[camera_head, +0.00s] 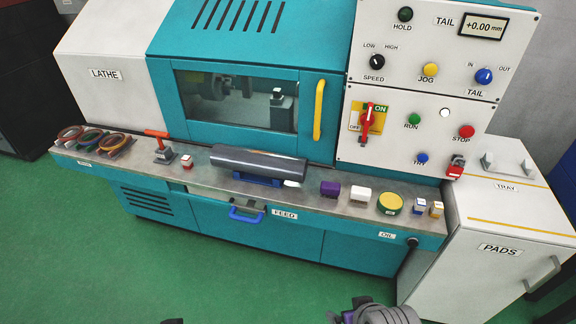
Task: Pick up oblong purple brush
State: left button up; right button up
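A small oblong purple block (330,188), which looks like the purple brush, lies on the grey metal ledge of the lathe, right of the large dark cylinder. Its bristles cannot be made out. A grey part of my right arm, perhaps its gripper (374,313), shows at the bottom edge, well below and apart from the purple block. Its fingers cannot be made out. Only a dark sliver shows at the bottom edge further left, perhaps part of my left arm; the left gripper is not seen.
A white block (361,194) stands close right of the purple one, then a yellow round tin (390,204) and two small blue-and-yellow items. The dark cylinder (258,164) rests on a blue cradle to the left. A white cabinet (500,245) stands at right. Green floor is clear in front.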

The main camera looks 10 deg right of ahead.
aim_at(326, 188)
jog(key=i+j+z, duration=0.8)
jog(key=i+j, duration=0.05)
jog(key=i, duration=0.05)
